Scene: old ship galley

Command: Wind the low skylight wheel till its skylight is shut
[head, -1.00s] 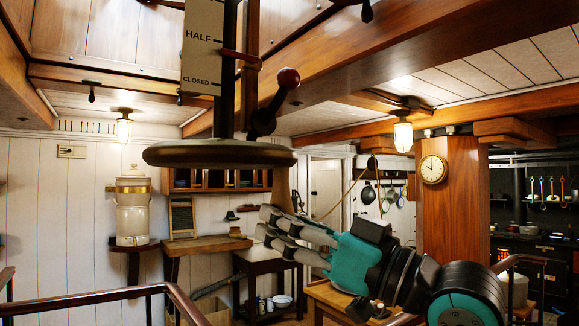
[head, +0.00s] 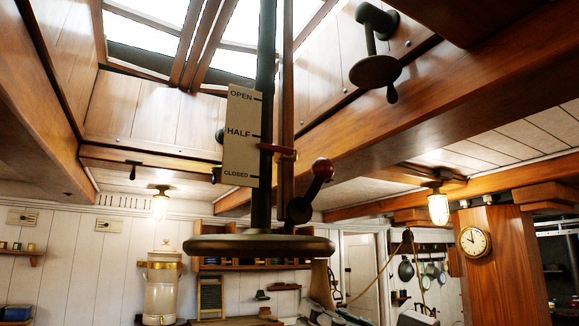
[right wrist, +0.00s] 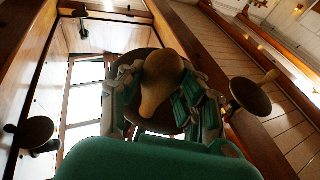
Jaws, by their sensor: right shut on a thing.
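The low wheel (head: 225,246) is a dark, flat disc, seen nearly edge-on in the head view, on an upright dark shaft. A pale, tapered wooden handle (head: 320,284) hangs below its right rim. In the right wrist view the handle (right wrist: 162,82) stands before the wheel's dark underside. My right gripper (right wrist: 160,100) has its fingers on both sides of the handle and is shut on it. A scale board (head: 240,110) reads OPEN, HALF, CLOSED; a red pointer (head: 278,150) lies between HALF and CLOSED. Skylight panes (head: 150,45) show bright overhead. My left gripper is out of view.
A red-knobbed lever (head: 322,168) stands above the wheel's right side. Another handled disc (head: 375,71) hangs from the upper right beam. Two more discs show in the wrist view, left (right wrist: 30,135) and right (right wrist: 250,97). A lamp (head: 438,208) hangs at right.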

